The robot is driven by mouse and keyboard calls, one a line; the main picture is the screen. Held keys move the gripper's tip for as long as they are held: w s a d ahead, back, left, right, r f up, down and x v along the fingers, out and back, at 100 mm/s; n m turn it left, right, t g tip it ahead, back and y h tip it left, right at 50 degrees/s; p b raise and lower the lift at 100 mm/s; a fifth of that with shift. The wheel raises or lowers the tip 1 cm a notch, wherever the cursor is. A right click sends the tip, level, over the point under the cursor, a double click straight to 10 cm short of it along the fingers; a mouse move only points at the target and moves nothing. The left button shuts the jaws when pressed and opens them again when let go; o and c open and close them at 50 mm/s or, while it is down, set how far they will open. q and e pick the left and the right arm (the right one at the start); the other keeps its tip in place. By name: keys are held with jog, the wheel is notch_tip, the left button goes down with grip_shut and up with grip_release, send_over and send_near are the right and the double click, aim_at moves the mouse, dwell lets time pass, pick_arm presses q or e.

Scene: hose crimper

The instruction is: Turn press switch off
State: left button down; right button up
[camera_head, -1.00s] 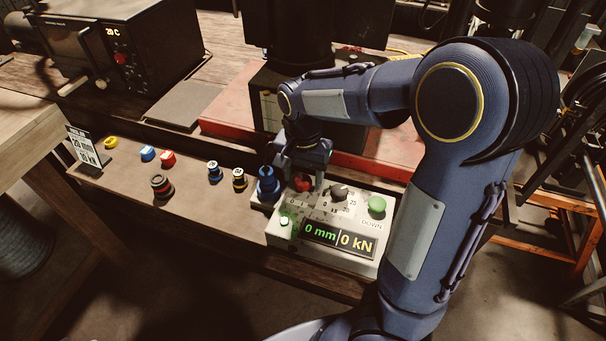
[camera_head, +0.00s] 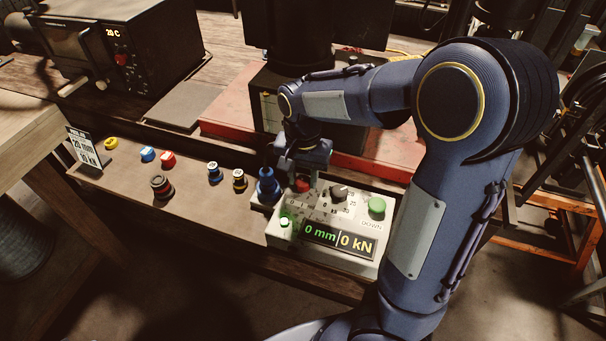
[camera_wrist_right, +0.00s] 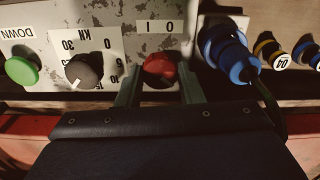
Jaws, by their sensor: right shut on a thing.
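The press control box (camera_head: 285,237) is light grey and worn, with a display (camera_head: 338,238) reading 0 mm and 0 kN. The red switch knob (camera_head: 302,185) is on its top, below my right gripper (camera_head: 299,178). In the right wrist view the red knob (camera_wrist_right: 160,68) sits between the two fingers of my right gripper (camera_wrist_right: 160,92), which is shut on it. The marks O and I show beside the knob; which one it points to I cannot tell. A small green light (camera_head: 284,222) glows on the box. My left gripper is out of view.
A dark dial (camera_head: 339,192) and a green button (camera_head: 377,205) marked DOWN are on the same box. A blue fitting (camera_head: 267,187) stands close to its left. Several small coloured fittings and a sign (camera_head: 84,147) stand along the bench. A red platform (camera_head: 235,117) lies behind.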

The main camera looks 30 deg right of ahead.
aim_at(303, 180)
jog(key=n, duration=0.8)
jog(key=shift+n+p, duration=0.3)
jog(key=shift+n, duration=0.1)
jog(key=n, duration=0.4)
jog(key=shift+n, duration=2.1)
jog(key=o, duration=1)
jog(key=shift+c, duration=0.2)
notch_tip(303, 180, up, 8)
jog(key=shift+f, duration=0.1)
